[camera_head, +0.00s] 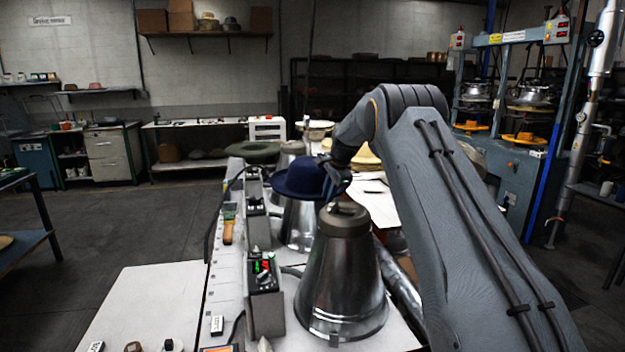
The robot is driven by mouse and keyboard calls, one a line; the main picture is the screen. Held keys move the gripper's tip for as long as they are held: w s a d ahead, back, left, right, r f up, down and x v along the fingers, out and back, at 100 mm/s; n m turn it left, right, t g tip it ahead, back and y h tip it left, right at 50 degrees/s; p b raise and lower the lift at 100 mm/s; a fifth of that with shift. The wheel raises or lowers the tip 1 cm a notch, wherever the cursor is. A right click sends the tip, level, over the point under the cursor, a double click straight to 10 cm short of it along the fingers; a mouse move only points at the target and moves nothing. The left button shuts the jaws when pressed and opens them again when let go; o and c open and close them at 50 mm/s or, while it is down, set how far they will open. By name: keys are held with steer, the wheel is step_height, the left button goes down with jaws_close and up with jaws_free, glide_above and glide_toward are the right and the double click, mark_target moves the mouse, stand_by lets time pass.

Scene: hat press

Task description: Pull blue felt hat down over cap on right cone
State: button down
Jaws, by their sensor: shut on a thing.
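The blue felt hat (298,180) is in the middle of the view, with its brim roughly level. My gripper (334,180) is shut on its right side, and the fingertips are partly hidden. The nearest metal cone (343,275), to the right of the others, stands upright with a grey-brown cap (344,217) on top. The hat is up and to the left of this cap, apart from it or only just overlapping in the picture. A second cone (300,228) stands behind, its top hidden by the hat. I cannot tell whether the hat touches that cone.
A control box (266,287) with lit buttons stands left of the nearest cone. A dark green hat (253,151) and a yellow hat (362,157) are farther back. The white bench (150,300) has small items at its front edge. Blue press machines (513,180) stand at right.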

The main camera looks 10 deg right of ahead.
step_height(320, 180, up, 10)
steer(key=p, duration=0.2)
stand_by(2.6)
steer(key=shift+r, duration=0.1)
